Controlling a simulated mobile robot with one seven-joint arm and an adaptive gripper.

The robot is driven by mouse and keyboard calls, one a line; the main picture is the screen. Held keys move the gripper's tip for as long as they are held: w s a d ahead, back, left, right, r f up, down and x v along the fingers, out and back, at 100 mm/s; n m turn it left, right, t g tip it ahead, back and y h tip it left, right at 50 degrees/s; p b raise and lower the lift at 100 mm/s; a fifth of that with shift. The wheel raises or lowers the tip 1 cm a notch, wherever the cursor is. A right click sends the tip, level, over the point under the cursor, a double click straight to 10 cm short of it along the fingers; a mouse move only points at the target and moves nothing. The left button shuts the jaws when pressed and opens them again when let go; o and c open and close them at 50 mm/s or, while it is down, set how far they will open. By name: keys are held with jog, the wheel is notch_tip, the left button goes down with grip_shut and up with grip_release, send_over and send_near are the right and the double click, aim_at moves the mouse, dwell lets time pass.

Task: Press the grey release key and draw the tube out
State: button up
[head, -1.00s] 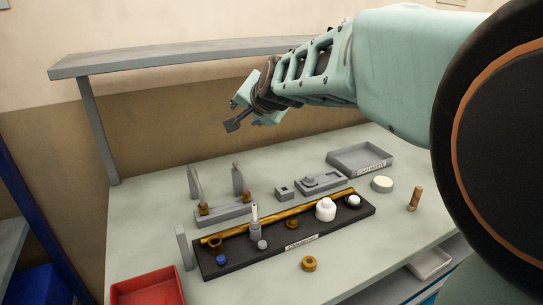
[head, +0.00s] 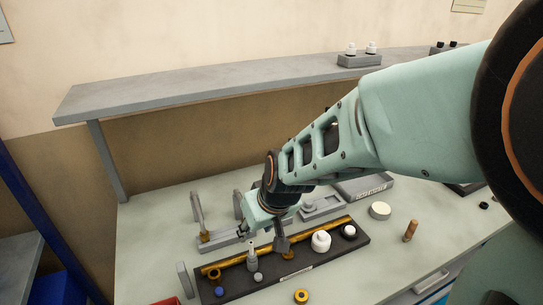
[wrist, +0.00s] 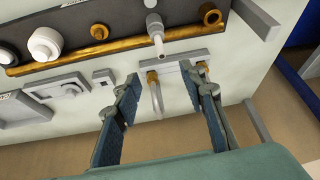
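A short pale tube (head: 252,246) stands upright in a grey fitting (head: 252,264) on the black board. In the wrist view the tube (wrist: 153,20) and fitting show at the top, just beyond the fingertips. I cannot make out the grey release key with certainty; it may be part of this fitting. My gripper (wrist: 160,80) is open and empty, its fingers well apart. In the head view my gripper (head: 265,235) points down over the board's back edge, close to the tube on its right side. It seems to touch nothing.
A brass pipe (wrist: 100,48) runs along the black board (head: 352,250). White caps (head: 320,241) and a blue cap (head: 219,291) sit on it. A shelf (head: 220,88) overhangs the back.

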aim_at(252, 254)
jog(key=shift+n+g, duration=0.3)
jog(key=shift+n, duration=0.2)
jog(key=b+x, duration=0.2)
jog(key=x, duration=0.1)
jog(key=s+b+x, duration=0.1)
jog(key=b+x, duration=0.2)
jog(key=x, duration=0.1)
jog(key=s+d+f+b+x, duration=0.1)
jog(key=b+x, duration=0.1)
jog(key=x, duration=0.1)
jog(key=shift+a+f+b, duration=0.1)
jog(key=shift+f+b, duration=0.1)
jog(key=shift+b, duration=0.15)
jog(key=shift+c, duration=0.4)
grip_shut()
jog(key=shift+r+p, duration=0.55)
jog(key=shift+r, duration=0.25)
jog(key=shift+r+p, duration=1.3)
jog(key=shift+r, duration=0.6)
